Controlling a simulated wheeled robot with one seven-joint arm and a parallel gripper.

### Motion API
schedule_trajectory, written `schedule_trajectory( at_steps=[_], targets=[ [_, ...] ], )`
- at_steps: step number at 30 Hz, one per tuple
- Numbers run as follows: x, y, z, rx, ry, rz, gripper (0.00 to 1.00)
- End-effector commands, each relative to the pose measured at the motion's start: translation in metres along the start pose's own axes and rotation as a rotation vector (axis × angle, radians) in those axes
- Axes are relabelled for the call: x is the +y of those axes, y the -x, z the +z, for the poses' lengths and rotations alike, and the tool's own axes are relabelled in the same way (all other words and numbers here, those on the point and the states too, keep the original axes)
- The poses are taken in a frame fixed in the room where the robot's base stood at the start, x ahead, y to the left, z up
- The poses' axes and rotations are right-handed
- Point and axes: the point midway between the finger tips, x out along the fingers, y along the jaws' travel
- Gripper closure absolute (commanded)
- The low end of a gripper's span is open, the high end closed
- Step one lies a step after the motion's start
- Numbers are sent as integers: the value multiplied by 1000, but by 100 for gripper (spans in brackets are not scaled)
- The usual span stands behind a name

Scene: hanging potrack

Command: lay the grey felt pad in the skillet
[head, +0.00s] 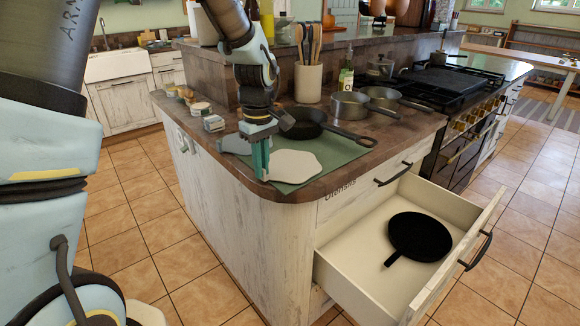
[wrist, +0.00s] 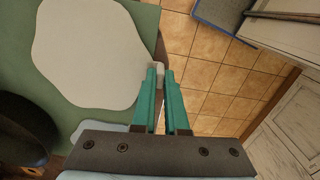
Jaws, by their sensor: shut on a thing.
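The pale grey felt pad (head: 298,166) lies flat on a green mat (head: 343,151) at the counter's front corner. It also shows in the wrist view (wrist: 90,50), with a small tab toward the edge. My gripper (head: 263,176) points down at the pad's left end. In the wrist view my gripper (wrist: 160,72) is shut on that tab. The black skillet (head: 303,122) stands just behind the pad, its handle pointing right. Part of its left side is hidden by my arm. Its dark rim shows at the left in the wrist view (wrist: 25,130).
A blue-grey flat piece (head: 233,145) lies left of my gripper. Saucepans (head: 350,106) stand right of the skillet, a utensil crock (head: 308,84) behind it. Small tins (head: 200,108) stand at the left. An open drawer (head: 345,262) below holds a black round piece with a tab (head: 420,236).

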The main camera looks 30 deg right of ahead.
Motion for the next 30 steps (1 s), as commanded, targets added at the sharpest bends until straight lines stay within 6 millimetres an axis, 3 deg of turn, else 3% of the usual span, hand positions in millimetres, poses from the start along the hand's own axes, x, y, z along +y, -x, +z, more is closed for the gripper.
schedule_trajectory(
  at_steps=[20,30],
  targets=[
    [0,12,0,0,0,0,100],
    [0,30,0,0,0,0,100]
  ],
)
